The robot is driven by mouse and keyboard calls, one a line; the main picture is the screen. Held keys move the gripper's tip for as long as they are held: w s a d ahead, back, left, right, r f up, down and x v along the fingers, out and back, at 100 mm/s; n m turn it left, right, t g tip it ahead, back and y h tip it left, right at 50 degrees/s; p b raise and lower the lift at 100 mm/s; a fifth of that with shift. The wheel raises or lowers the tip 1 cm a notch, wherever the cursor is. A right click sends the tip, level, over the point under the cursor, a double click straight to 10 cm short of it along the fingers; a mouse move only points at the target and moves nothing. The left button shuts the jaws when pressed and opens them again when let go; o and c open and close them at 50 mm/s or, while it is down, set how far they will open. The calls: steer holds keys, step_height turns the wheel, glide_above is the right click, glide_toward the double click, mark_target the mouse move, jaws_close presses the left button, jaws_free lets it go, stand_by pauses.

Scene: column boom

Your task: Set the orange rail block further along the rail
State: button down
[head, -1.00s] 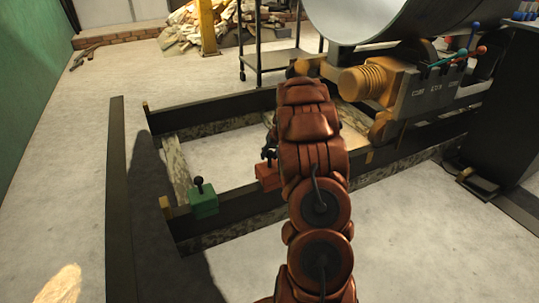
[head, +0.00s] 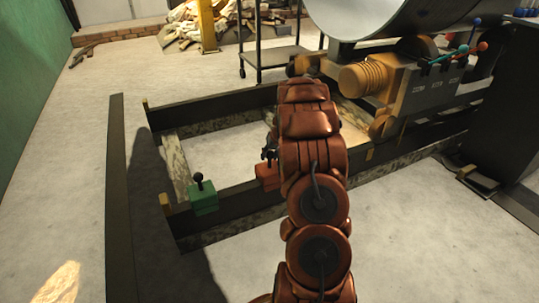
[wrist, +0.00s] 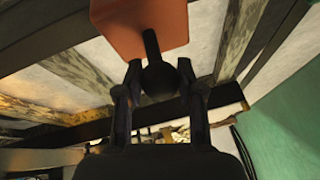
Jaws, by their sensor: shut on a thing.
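The orange rail block (head: 267,176) sits on the near dark rail (head: 238,196) in the head view, partly hidden behind my arm. In the wrist view the orange block (wrist: 140,22) fills the upper middle, with a dark ball-topped knob (wrist: 158,76) standing out from it. My gripper (wrist: 160,78) is shut on this knob, one finger on each side. In the head view my gripper (head: 270,154) is mostly hidden by my arm. A green block (head: 203,201) with a black knob sits on the same rail to the left, apart from the orange one.
A yellow end stop (head: 166,204) stands at the rail's left end. The far rail (head: 215,109) runs behind. A yellow and grey machine (head: 400,85) under a large metal cylinder (head: 375,18) stands on the right. A dark cart (head: 275,55) stands behind. Rail between the two blocks is clear.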

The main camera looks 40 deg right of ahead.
steer(key=shift+r, duration=0.1)
steer(key=c, duration=0.6)
jaws_free()
steer(key=shift+c, duration=0.2)
steer(key=v, duration=1.1)
steer(key=shift+s+r, duration=0.2)
steer(key=shift+r, duration=0.15)
